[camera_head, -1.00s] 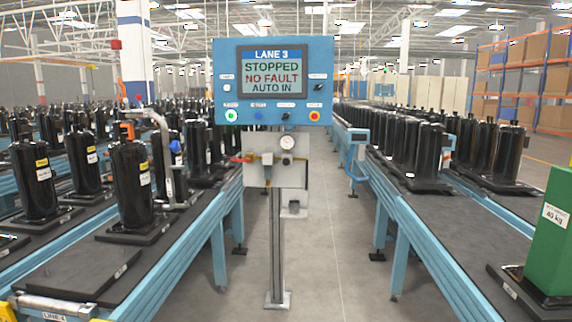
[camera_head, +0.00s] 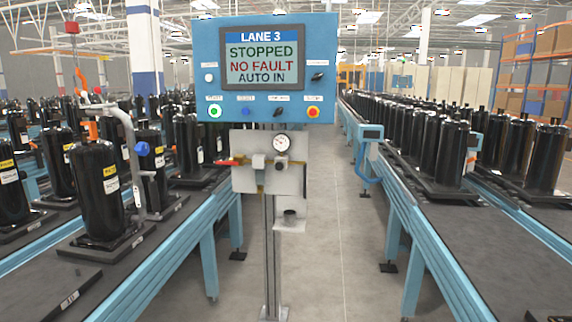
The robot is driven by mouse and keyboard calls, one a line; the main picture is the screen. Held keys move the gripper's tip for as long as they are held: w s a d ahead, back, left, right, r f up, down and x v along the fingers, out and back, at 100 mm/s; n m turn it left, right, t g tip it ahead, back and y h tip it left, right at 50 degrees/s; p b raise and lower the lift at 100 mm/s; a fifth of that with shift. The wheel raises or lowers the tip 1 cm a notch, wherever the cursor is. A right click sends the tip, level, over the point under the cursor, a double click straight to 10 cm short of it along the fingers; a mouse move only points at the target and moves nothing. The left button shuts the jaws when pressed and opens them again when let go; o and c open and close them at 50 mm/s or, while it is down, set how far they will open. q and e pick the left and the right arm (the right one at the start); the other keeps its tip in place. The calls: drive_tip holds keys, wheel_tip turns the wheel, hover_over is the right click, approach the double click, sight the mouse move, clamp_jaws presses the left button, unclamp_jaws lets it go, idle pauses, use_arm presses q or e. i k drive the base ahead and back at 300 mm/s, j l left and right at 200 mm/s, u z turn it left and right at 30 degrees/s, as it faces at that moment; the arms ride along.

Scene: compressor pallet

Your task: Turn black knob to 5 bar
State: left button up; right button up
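A grey plate (camera_head: 243,180) hangs on the post below the blue control panel (camera_head: 212,40). It carries a round white pressure gauge (camera_head: 282,143); its needle is too small to read. A dark round knob (camera_head: 281,162) sits just under the gauge. A red lever (camera_head: 228,162) sticks out at the plate's left. The panel's screen (camera_head: 262,62) reads LANE 3, STOPPED, NO FAULT, AUTO IN. Below the screen are a green-lit button (camera_head: 214,111), a blue button, a black selector (camera_head: 279,112) and a red-and-yellow button (camera_head: 313,112). Neither gripper shows.
Blue-framed conveyors with black compressors run along both sides: a near compressor (camera_head: 97,190) at the left and a row (camera_head: 452,150) at the right. A bent grey pipe with a blue knob (camera_head: 142,149) stands at the left. The aisle floor (camera_head: 335,250) is clear.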

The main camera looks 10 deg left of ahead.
sight(279, 166)
drive_tip(key=i+l, duration=0.3)
drive_tip(key=i, duration=0.3)
drive_tip(key=i+l, duration=0.35)
drive_tip(key=i, duration=0.2)
drive_tip(key=i+l+u, duration=0.1)
drive_tip(key=i+l, duration=0.2)
drive_tip(key=i, duration=0.3)
drive_tip(key=i+l, duration=0.35)
drive_tip(key=i, duration=0.2)
